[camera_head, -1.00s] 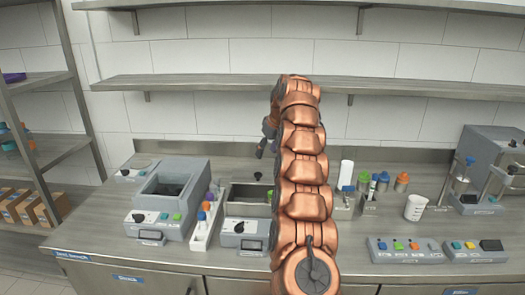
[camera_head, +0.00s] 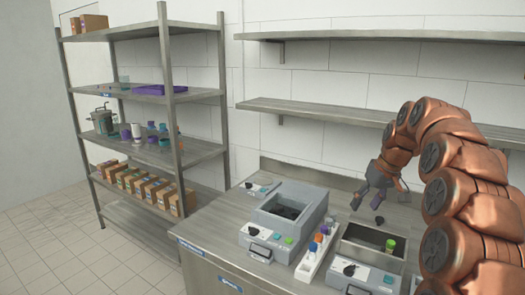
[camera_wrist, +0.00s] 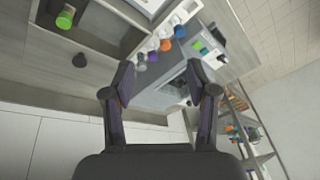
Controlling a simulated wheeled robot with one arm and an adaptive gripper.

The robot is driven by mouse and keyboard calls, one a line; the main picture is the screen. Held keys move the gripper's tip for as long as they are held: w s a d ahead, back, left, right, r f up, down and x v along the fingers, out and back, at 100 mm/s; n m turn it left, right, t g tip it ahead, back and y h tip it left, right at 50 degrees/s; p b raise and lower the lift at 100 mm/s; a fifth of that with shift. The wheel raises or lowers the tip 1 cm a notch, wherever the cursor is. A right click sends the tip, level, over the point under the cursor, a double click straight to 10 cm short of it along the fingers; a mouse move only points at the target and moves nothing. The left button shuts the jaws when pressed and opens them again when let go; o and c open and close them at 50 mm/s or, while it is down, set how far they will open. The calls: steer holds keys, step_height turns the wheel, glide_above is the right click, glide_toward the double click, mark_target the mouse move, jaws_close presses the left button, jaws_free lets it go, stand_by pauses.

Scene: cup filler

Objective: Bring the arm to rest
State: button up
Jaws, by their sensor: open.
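My copper-coloured arm is at the right of the head view, arched over the counter (camera_head: 225,232). My gripper (camera_head: 367,206) hangs from it, pointing down above the back of the counter. In the wrist view my gripper (camera_wrist: 160,98) shows two dark fingers spread apart with nothing between them. A small dark knob-like piece (camera_head: 379,220) shows just right of the fingertips in the head view; I cannot tell how near it is.
A grey machine with an open well (camera_head: 290,212) stands left of my gripper. A white rack of coloured bottles (camera_head: 312,262) is beside it. A second box holds a green-capped item (camera_head: 390,245). A metal shelf unit (camera_head: 150,90) stands left; a wall shelf (camera_head: 320,112) runs behind my arm.

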steer(key=s+a+f+g, duration=0.1)
steer(key=s+a, duration=0.4)
steer(key=s, duration=0.6)
steer(key=s+a+f+g, duration=0.1)
steer(key=s+a, duration=0.4)
steer(key=s, duration=0.5)
steer(key=s+f+m+g+h, duration=0.1)
steer(key=s+f, duration=0.4)
steer(key=s, duration=0.7)
steer(key=s+f+m+g+h, duration=0.1)
steer(key=s+f, duration=0.3)
steer(key=s, duration=0.8)
steer(key=shift+s+a+f+m, duration=0.25)
steer(key=shift+f+m, duration=0.05)
steer(key=shift+f, duration=0.1)
